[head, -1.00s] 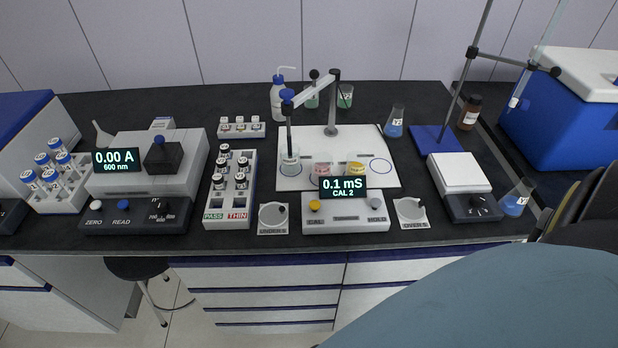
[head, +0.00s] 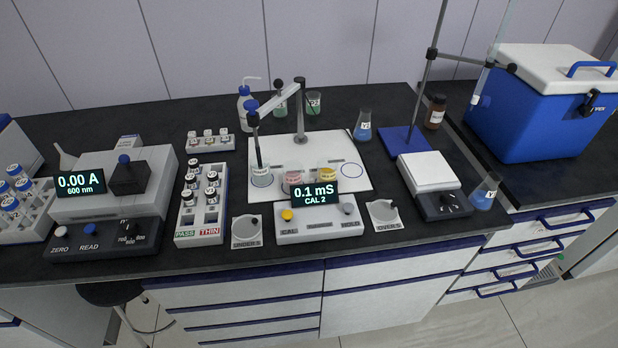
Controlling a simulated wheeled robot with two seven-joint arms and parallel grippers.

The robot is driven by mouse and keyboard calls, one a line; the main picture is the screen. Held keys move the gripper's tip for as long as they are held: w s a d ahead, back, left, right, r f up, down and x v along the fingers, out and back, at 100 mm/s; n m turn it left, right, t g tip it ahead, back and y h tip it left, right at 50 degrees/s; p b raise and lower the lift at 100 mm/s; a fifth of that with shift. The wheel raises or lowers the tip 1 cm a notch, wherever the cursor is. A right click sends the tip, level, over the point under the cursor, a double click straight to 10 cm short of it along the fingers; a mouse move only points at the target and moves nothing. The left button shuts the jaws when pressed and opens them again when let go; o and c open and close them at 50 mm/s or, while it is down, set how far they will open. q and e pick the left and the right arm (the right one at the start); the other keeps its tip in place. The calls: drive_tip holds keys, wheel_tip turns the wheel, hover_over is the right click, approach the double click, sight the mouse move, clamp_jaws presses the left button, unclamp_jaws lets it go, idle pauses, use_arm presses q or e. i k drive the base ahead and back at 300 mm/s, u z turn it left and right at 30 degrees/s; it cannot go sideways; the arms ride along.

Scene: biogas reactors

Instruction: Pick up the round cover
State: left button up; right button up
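No thing that is plainly a loose round cover can be made out. A dark block-shaped cover (head: 129,178) with a blue knob sits on the grey photometer (head: 88,205) at the left of the bench, but it looks square. Two small trays, marked UNDER (head: 246,231) and OVER (head: 384,215), stand at the bench's front edge. Neither of my grippers is in view.
A conductivity meter (head: 320,232) stands between the trays, with beakers on a white mat (head: 343,149) behind. A vial rack (head: 186,236) stands left, a balance (head: 430,172) and a stand (head: 405,141) right. A blue cooler (head: 535,115) is at far right.

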sight(247, 227)
drive_tip(key=k, duration=0.5)
drive_tip(key=z, duration=1.2)
drive_tip(key=i, duration=0.6)
drive_tip(key=u, duration=0.9)
